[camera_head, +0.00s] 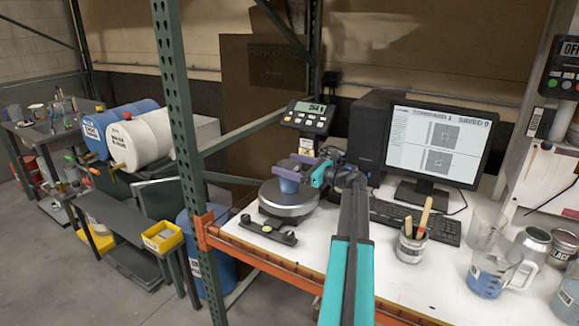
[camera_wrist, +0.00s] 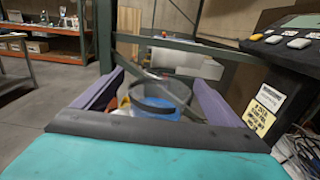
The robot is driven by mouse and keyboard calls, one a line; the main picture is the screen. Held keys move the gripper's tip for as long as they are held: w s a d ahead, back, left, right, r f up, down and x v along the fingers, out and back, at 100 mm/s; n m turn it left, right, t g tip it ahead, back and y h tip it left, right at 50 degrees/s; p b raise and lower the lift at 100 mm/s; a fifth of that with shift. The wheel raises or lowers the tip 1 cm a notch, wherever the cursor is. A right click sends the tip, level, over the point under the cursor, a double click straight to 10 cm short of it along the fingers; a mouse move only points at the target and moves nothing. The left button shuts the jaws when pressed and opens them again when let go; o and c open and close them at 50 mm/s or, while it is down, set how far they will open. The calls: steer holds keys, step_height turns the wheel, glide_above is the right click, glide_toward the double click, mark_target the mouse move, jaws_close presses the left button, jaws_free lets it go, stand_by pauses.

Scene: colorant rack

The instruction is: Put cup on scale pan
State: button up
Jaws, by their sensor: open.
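The small blue cup (camera_head: 288,184) appears to stand upright on the round metal scale pan (camera_head: 292,205), towards its back. Whether its base touches the pan is hard to tell. My gripper (camera_head: 291,167) is open, with its purple fingers on either side of the cup near its rim. In the wrist view the rim of the cup (camera_wrist: 160,84) shows between the two spread fingers (camera_wrist: 155,92), and its lower part is hidden behind my gripper's palm.
The scale's display (camera_head: 307,116) stands just behind the pan. A monitor (camera_head: 437,145), a keyboard (camera_head: 415,220) and a can of sticks (camera_head: 410,245) are to the right. A green rack post (camera_head: 180,130) rises to the left. Free white bench lies in front of the scale.

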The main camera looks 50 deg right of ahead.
steer(key=b+v, duration=0.2)
steer(key=v, duration=0.5)
steer(key=shift+s, duration=0.3)
steer(key=shift+r, duration=0.1)
stand_by(0.5)
